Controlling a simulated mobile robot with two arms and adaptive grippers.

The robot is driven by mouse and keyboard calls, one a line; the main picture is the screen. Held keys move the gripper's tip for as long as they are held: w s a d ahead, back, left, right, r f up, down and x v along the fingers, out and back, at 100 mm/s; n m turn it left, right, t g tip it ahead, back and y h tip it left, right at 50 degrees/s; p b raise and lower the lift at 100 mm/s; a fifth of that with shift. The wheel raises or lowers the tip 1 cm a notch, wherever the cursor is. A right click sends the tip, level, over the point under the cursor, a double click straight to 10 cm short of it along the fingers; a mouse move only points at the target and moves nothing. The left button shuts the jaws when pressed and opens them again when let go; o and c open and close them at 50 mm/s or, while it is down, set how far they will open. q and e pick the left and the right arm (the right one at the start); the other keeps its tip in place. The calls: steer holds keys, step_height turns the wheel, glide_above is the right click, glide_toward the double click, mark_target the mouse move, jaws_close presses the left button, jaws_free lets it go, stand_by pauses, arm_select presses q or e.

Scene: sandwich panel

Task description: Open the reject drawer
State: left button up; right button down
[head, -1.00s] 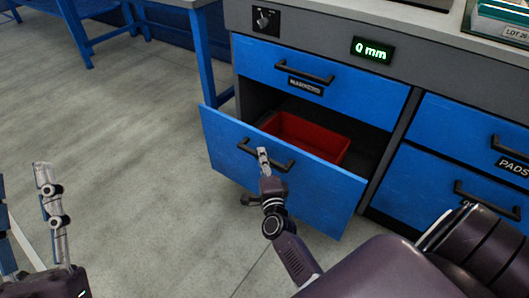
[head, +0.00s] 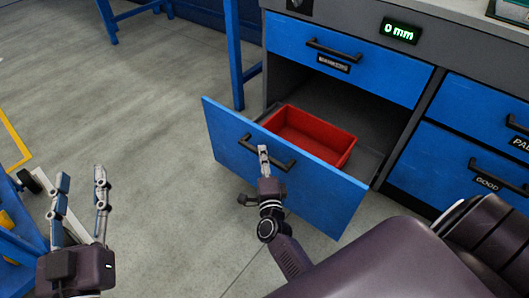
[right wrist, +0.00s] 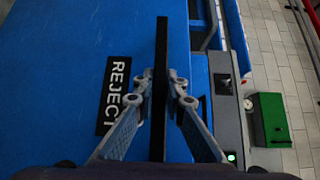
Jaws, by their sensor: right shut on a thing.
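The blue reject drawer (head: 320,195) stands pulled out in the head view, with a red bin (head: 312,137) inside it. Its label (right wrist: 116,95) reads REJECT in the right wrist view. My right gripper (head: 263,158) is at the black drawer handle (head: 284,161). In the right wrist view my right gripper (right wrist: 161,88) has its fingers on both sides of the handle (right wrist: 161,50), shut on it. My left gripper (head: 82,180) is open and empty at the lower left of the head view, far from the drawer.
A shut blue drawer (head: 345,75) lies above the open one. More shut drawers, one labelled GOOD (head: 460,165), are at the right. A display (head: 399,30) reads 0 mm. A blue frame (head: 20,240) stands at the lower left. Floor left of the drawer is clear.

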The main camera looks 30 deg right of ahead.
steer(key=c, duration=2)
jaws_free()
steer(key=shift+o, duration=0.2)
steer(key=shift+s, duration=0.1)
steer(key=v, duration=0.7)
steer(key=shift+s, duration=0.2)
steer(key=shift+a, duration=0.1)
